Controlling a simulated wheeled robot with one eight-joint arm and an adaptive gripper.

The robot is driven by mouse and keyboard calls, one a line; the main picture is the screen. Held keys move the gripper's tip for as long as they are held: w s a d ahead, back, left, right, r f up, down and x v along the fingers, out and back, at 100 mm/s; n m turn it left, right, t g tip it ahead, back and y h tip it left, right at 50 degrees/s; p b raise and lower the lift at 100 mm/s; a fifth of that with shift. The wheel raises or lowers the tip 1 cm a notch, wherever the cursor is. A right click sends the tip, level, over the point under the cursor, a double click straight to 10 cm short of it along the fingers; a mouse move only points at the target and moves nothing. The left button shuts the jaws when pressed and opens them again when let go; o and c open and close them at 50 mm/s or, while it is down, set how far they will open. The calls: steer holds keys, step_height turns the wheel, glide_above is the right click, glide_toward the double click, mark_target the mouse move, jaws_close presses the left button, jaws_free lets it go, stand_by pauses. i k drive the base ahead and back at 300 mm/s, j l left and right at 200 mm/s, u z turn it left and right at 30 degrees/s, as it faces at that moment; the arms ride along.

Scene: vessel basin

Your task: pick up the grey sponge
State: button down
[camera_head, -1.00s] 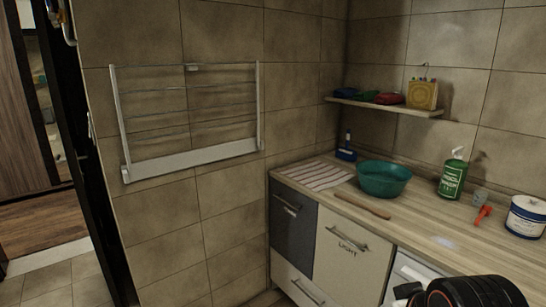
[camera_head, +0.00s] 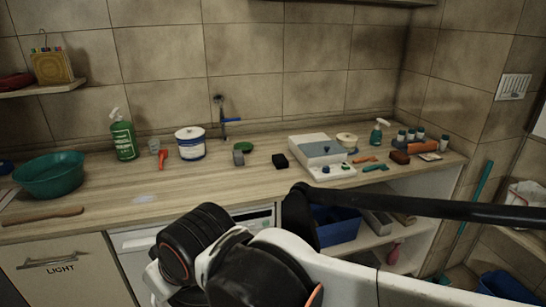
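A small grey block that looks like the grey sponge (camera_head: 238,158) stands on the wooden counter (camera_head: 110,195), near the middle of the view. A black block (camera_head: 280,161) lies a little to its right. A green round item (camera_head: 243,147) lies just behind the grey block. My arm's black and white links fill the lower middle of the view, in front of the counter. I cannot make out my gripper's fingers in this view. Nothing covers the grey block, and nothing of my arm touches it.
To the left stand a teal basin (camera_head: 49,174), a green bottle (camera_head: 123,136) and a white tub (camera_head: 190,143). A red-handled item (camera_head: 162,160) lies between them. A white box-like device (camera_head: 318,155) stands to the right. The counter's front strip is mostly bare.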

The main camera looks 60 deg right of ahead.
mark_target(238, 155)
steer(key=k+z, duration=0.1)
steer(key=z, duration=1.2)
